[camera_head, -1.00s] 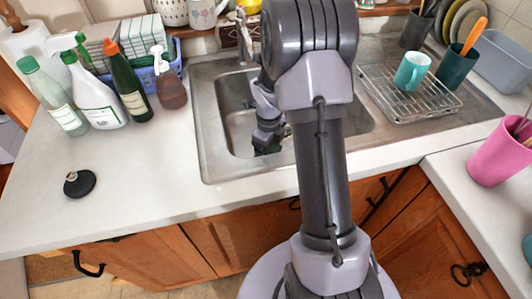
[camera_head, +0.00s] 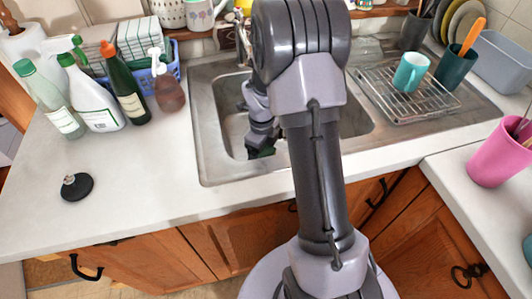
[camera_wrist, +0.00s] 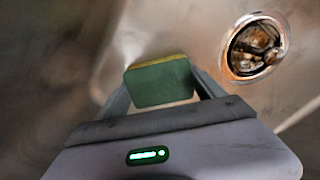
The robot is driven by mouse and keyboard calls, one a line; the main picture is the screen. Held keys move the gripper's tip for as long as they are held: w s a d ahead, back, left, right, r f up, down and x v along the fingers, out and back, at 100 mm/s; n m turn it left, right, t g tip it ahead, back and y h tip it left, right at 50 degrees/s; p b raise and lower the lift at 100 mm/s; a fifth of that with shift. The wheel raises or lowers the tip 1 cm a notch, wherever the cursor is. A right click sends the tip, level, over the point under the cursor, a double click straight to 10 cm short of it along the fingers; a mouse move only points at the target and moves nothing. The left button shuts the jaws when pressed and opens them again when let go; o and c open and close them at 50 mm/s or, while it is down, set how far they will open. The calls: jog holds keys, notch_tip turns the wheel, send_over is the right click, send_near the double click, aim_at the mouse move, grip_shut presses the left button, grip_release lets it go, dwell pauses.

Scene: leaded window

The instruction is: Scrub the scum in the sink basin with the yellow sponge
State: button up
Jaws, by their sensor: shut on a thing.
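My gripper (camera_wrist: 162,95) is shut on the sponge (camera_wrist: 162,83), which shows a dark green face and a thin yellow edge in the wrist view. The sponge is between the two fingers, down inside the steel sink basin (camera_head: 234,129). In the head view my gripper (camera_head: 262,146) is low in the basin, with a dark green bit of the sponge at its tip; my arm hides much of the basin. I cannot tell whether the sponge touches the basin floor. The wrist view shows brownish blurred marks on the steel, but no clear scum patch.
The drain (camera_wrist: 254,47) lies right of the sponge in the wrist view. A wire rack (camera_head: 410,92) with a teal mug (camera_head: 411,72) stands right of the basin. Several bottles, including a spray bottle (camera_head: 91,97), and a black stopper (camera_head: 77,187) are on the left counter.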

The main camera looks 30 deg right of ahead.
jog(key=shift+d, duration=0.35)
jog(key=shift+w+d, duration=0.1)
jog(key=shift+w, duration=0.2)
jog(key=shift+s+a, duration=0.15)
jog(key=shift+s, duration=0.35)
jog(key=shift+s+a, duration=0.15)
jog(key=shift+s, duration=0.35)
jog(key=shift+w+d, duration=0.2)
jog(key=shift+w, duration=0.35)
jog(key=shift+w+d, duration=0.15)
jog(key=shift+w, duration=0.4)
jog(key=shift+s+a+f, duration=0.1)
jog(key=shift+s+a, duration=0.1)
jog(key=shift+s, duration=0.35)
jog(key=shift+s+a+f, duration=0.1)
jog(key=shift+s+a, duration=0.05)
jog(key=shift+s, duration=0.35)
jog(key=shift+w+d+r, duration=0.15)
jog(key=shift+w, duration=0.3)
jog(key=shift+w+r, duration=0.1)
jog(key=shift+r, duration=0.15)
notch_tip(320, 180, up, 8)
jog(key=p, duration=0.6)
jog(key=shift+r, duration=0.15)
